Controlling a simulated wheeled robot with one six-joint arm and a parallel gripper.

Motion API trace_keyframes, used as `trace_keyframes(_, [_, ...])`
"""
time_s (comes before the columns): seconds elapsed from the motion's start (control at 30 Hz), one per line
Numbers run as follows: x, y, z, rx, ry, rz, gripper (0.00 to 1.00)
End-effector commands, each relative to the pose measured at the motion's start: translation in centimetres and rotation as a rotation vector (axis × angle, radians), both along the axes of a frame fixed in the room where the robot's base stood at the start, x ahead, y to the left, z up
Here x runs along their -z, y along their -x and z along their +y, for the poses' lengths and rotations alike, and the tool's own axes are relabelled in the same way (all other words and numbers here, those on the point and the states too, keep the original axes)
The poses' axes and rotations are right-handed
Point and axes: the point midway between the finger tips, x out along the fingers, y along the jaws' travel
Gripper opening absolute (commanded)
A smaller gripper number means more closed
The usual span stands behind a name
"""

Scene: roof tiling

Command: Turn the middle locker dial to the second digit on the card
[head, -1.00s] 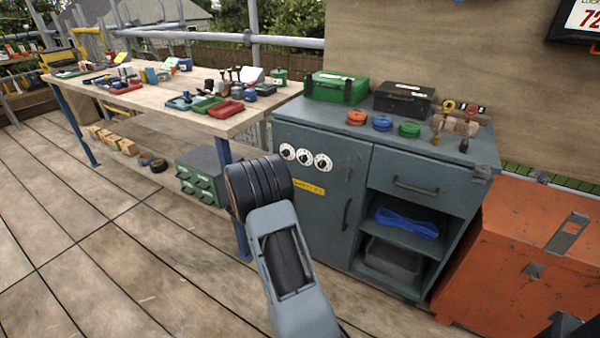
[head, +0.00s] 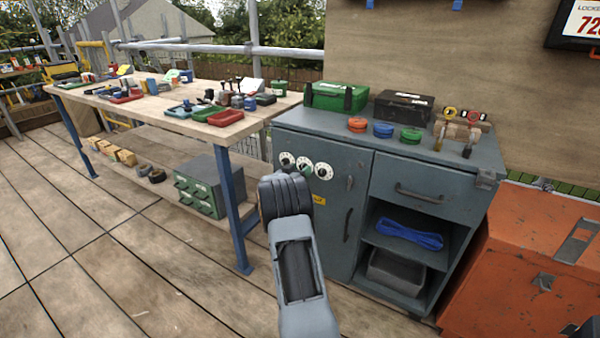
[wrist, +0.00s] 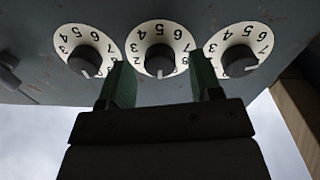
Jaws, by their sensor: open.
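The grey locker (head: 330,215) has three white dials with dark knobs on its door. The middle dial (head: 304,166) shows in the head view; in the wrist view its knob (wrist: 159,58) is between the two green fingers of my open gripper (wrist: 161,75). Its digits look upside down there, and the pointer mark is at the lower side. I cannot tell whether the fingers touch the knob. The left dial (wrist: 88,50) and right dial (wrist: 240,48) lie just outside the fingers. The card (head: 582,25) at the upper right reads "72", its last part cut off.
A green case (head: 336,97), a black case (head: 403,107) and coloured round discs stand on the locker top. A workbench (head: 215,128) with trays and tools is to the left. An orange chest (head: 535,260) is to the right. The floor in front is clear.

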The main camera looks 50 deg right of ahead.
Motion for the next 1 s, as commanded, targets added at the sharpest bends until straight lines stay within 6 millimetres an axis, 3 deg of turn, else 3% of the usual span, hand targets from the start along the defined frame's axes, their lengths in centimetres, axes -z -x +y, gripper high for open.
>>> trace_keyframes(0.37, [-0.01, -0.05, -0.32, -0.001, 0.0, 0.0, 0.58])
trace_keyframes(0.87, [-0.02, -0.05, -0.29, 0.0, 0.0, 0.0, 0.1])
trace_keyframes(1.0, [-0.01, -0.05, -0.29, 0.0, -0.001, -0.005, 0.09])
